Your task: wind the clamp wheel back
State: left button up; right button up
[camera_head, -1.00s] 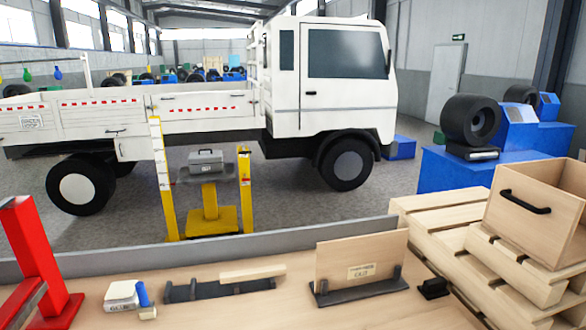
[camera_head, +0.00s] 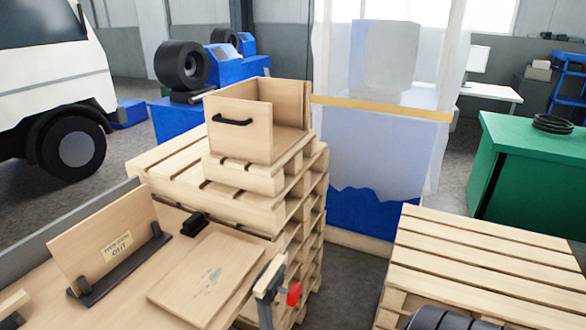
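A small red wheel (camera_head: 293,294) shows at the right end of the workbench, beside a grey metal clamp (camera_head: 268,282) at the bench edge. The clamp stands by the corner of a flat wooden board (camera_head: 208,279) lying on the bench. The board has a grey smudge or print on it. How tight the clamp sits cannot be told at this size.
An upright board marked "OUT" (camera_head: 105,238) stands in a dark holder on the workbench. Stacked pallets (camera_head: 290,205) carry an open wooden box (camera_head: 240,128). Another pallet (camera_head: 480,262) stands at right, with a dark ribbed object (camera_head: 440,318) at its front. Grey floor shows between the stacks.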

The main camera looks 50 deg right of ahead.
aim_at(294, 293)
jog(key=z, duration=0.5)
jog(key=l+z, duration=0.15)
jog(key=z, duration=0.8)
jog(key=i, duration=0.05)
